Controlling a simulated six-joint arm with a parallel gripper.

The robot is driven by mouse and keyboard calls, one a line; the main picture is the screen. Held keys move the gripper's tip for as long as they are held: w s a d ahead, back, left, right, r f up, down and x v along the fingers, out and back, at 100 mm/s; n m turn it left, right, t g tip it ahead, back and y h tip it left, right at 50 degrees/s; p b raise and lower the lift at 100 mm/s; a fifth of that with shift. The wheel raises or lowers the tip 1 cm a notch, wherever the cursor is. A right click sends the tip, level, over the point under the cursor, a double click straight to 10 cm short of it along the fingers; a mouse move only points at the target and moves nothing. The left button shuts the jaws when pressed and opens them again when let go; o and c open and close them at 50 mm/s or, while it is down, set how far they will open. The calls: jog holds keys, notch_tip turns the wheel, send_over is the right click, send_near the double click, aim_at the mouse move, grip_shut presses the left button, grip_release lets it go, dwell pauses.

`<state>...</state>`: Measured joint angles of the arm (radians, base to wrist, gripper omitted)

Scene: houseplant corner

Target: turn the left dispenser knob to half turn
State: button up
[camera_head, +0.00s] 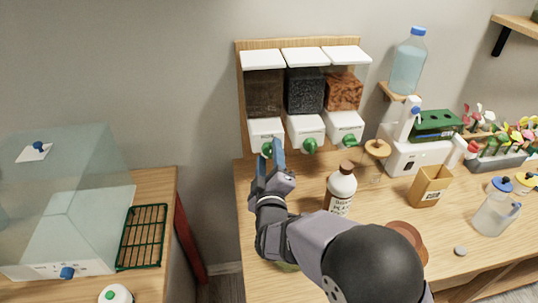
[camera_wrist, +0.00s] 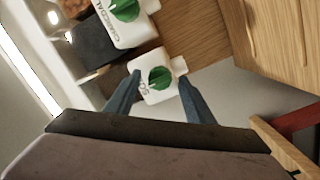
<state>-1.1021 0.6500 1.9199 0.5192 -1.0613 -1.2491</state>
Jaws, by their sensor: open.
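The left dispenser (camera_head: 265,130) is white with dark contents above and a green knob (camera_head: 267,149) on its front. In the wrist view this green knob (camera_wrist: 160,78) sits on a white face with partly hidden lettering. My gripper (camera_head: 271,150) is at the left dispenser. In the wrist view my gripper (camera_wrist: 158,92) is open, with one blue finger on each side of the white dispenser front and the knob between them. I cannot tell whether the fingers touch it. The middle knob (camera_wrist: 124,8) is beside it, on a face lettered "CHARCOAL".
The right dispenser knob (camera_head: 346,141) is further right. A glass terrarium (camera_head: 70,200) and a green rack (camera_head: 142,237) are on the left table. A gap separates the two tables.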

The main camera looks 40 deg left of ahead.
jog(key=c, duration=1.1)
jog(key=shift+o, duration=0.2)
